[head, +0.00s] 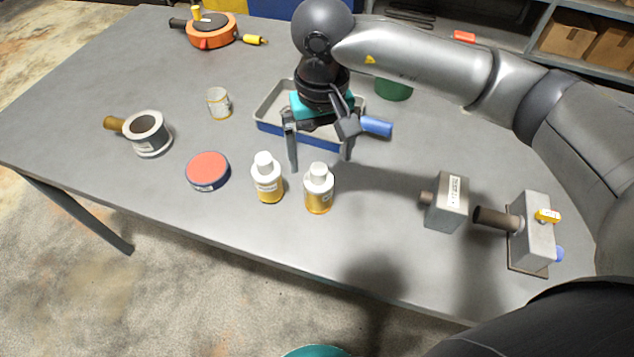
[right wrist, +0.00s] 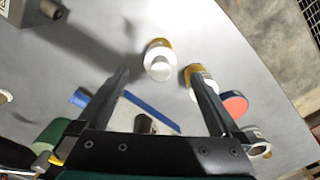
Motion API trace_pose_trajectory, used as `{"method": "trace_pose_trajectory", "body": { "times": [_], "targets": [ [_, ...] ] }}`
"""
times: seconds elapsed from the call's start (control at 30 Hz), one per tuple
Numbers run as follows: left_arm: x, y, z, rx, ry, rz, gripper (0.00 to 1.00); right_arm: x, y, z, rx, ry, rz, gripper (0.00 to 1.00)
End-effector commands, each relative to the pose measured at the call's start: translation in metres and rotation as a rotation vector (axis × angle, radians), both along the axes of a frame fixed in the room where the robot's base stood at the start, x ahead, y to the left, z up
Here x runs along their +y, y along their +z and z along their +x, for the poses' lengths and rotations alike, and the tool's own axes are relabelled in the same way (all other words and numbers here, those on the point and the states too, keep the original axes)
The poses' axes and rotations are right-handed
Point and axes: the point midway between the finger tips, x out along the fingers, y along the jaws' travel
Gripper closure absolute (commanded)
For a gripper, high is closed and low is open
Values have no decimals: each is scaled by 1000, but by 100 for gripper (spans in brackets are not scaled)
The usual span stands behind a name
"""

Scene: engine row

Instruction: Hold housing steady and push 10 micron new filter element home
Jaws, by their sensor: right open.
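My right gripper (head: 318,160) is open and empty, pointing down over the near edge of the tray (head: 262,118), behind two white-capped bottles. It also shows open in the right wrist view (right wrist: 157,74). No part is plainly readable as the 10 micron filter element or its housing. A grey labelled block (head: 447,203) with a short brown stub stands at the right. Beside it a grey block on a plate (head: 533,232) has a brown cylinder (head: 492,218) sticking out to the left. A dark cylinder (right wrist: 146,123) shows between the finger bases in the right wrist view. My left gripper is not seen.
Bottles (head: 267,180) (head: 319,190) stand close in front of the fingers. A red-topped tin (head: 207,170), a grey cup with a brass-coloured handle (head: 148,134) and a small can (head: 218,103) are left. A blue cylinder (head: 376,126) lies by the tray. The front left table is clear.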

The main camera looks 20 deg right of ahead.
Motion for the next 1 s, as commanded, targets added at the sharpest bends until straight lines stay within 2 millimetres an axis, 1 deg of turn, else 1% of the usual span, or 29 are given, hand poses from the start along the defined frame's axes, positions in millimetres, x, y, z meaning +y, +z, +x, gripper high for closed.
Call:
{"method": "trace_pose_trajectory", "body": {
  "times": [0.03,0.1,0.2,0.3,0.47,0.53,0.7,0.8,1.0],
  "targets": [
    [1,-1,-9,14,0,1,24,0,-13,-1,6,-1,-1,0],
    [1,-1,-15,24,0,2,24,0,-27,-1,6,0,-1,0],
    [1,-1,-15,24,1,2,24,1,-43,-1,4,-1,0,0],
    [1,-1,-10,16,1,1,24,1,-53,0,1,1,1,0],
    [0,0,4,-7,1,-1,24,1,-61,1,1,0,1,0],
    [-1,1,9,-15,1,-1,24,1,-71,3,4,-1,1,0],
    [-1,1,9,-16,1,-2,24,2,-96,6,3,0,1,0],
    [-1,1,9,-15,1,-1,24,2,-106,7,1,-1,1,0],
    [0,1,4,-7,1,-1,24,2,-108,7,-1,1,1,0]
  ]
}}
